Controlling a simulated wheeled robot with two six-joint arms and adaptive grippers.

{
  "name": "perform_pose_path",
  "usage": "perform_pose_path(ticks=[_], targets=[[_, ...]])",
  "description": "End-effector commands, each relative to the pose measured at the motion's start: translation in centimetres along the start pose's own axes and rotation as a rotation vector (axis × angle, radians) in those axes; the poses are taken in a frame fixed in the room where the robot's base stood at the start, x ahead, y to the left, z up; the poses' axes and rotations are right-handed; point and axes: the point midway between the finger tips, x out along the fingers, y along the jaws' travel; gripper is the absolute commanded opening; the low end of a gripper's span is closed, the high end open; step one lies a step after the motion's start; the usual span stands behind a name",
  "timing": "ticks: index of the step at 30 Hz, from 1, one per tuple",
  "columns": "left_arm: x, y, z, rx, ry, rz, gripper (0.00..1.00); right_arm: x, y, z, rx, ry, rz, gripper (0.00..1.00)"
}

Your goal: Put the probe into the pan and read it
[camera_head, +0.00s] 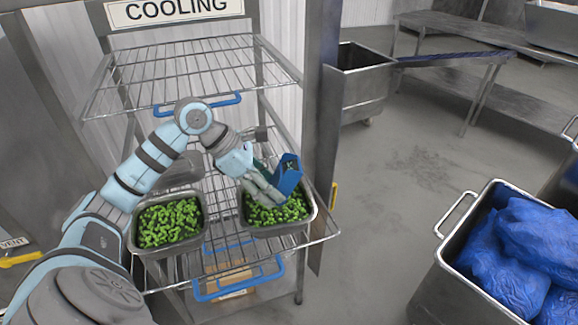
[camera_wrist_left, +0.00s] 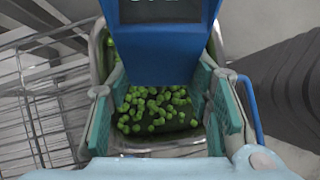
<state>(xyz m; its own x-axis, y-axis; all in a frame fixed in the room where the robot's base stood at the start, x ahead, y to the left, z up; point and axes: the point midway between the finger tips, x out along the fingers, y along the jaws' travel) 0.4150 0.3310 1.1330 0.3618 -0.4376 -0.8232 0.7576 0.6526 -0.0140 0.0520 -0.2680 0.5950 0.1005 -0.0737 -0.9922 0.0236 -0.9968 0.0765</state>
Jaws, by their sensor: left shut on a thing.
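My left gripper (camera_head: 274,186) is shut on the blue probe (camera_head: 290,172), a boxy handheld unit with a small dark display on top. It holds the probe over the right-hand pan (camera_head: 312,212) of green peas on the cooling rack. In the left wrist view, the blue probe body (camera_wrist_left: 165,55) stands between the teal finger pads, with peas (camera_wrist_left: 155,108) below it. The probe's tip is hidden, so I cannot tell whether it is in the peas. The display's reading is too small to make out. My right gripper is not in view.
A second pan of peas (camera_head: 136,243) sits to the left on the same wire shelf (camera_head: 222,240). An empty wire shelf (camera_head: 190,75) is above. A metal bin with blue bags (camera_head: 515,255) stands at right. The floor between is clear.

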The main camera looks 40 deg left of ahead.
Motion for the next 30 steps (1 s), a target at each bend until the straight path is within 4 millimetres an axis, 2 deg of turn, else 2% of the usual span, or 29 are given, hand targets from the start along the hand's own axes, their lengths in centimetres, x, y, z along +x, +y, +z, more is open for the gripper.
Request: perform_pose_path(ticks=[11,18,30], targets=[[-0.3,0.0,0.2,0.000,0.000,0.000,0.03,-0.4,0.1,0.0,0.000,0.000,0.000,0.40],[-2.6,-0.1,1.8,0.000,0.000,0.000,0.03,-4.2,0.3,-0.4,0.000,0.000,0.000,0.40],[-6.9,-0.1,4.8,0.002,-0.004,0.003,0.03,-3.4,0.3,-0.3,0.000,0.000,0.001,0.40]])
